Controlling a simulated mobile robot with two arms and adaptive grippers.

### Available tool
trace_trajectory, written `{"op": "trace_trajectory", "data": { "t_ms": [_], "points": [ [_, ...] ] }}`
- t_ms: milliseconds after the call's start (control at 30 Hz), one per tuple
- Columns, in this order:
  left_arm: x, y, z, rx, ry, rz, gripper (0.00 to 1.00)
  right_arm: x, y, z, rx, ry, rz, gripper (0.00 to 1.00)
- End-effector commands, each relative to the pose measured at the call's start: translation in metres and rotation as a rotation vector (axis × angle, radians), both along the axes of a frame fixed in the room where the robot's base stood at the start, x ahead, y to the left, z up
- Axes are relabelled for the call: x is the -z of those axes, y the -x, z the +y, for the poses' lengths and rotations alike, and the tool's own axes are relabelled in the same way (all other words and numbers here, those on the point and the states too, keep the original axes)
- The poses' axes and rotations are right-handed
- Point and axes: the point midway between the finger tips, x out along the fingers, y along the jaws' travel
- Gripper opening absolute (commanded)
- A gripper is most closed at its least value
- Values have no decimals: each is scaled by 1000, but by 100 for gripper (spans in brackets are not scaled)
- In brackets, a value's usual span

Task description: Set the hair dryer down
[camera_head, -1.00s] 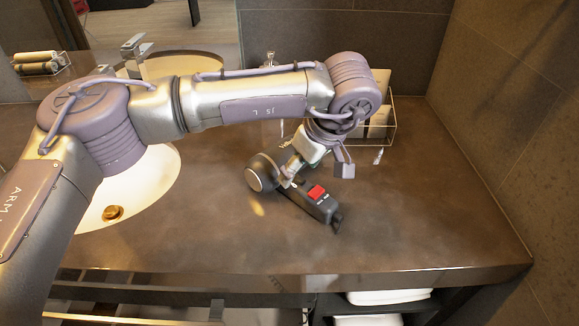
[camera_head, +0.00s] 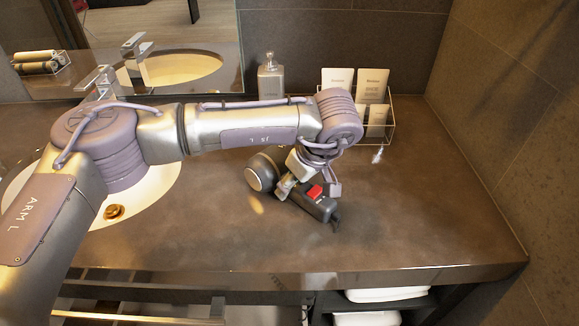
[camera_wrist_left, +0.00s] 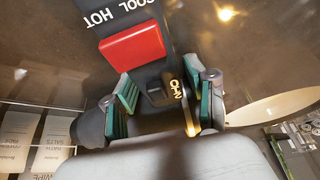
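The black hair dryer (camera_head: 262,174) lies on the brown counter (camera_head: 400,225), right of the sink. Its round head points left and its handle, with a red switch (camera_head: 315,191), runs toward the front right. My left gripper (camera_head: 309,190) is over the dryer from above, with its fingers spread on either side of it. In the left wrist view the green-padded fingers (camera_wrist_left: 162,100) stand apart, with the dark dryer body between and below them, and the red switch (camera_wrist_left: 133,45) shows ahead. Contact of the fingers with the dryer is unclear. My right gripper is out of view.
A wire rack (camera_head: 392,132) with white packets stands at the back right, a soap dispenser (camera_head: 271,80) left of it. The sink basin (camera_head: 150,185) is at the left, partly behind my arm. The counter's right and front areas are clear.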

Motion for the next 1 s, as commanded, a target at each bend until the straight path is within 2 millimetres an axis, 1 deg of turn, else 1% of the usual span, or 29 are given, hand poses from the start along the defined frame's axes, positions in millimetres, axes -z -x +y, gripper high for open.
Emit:
{"op": "trace_trajectory", "data": {
  "t_ms": [33, 200, 300, 767, 867, 1000],
  "points": [
    [0, 0, 0, 0, 0, 0, 42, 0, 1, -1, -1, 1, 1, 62],
    [0, 0, 0, 0, 0, 0, 14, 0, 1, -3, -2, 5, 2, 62],
    [0, 0, 0, 0, 0, 0, 0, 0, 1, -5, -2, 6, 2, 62],
    [-5, -1, 0, 0, 1, -4, 0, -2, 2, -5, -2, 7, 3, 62],
    [-12, -1, 0, 0, 0, -4, 0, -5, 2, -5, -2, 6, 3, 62],
    [-30, -1, 0, 0, 0, -4, 0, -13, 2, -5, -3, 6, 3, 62]
  ]
}}
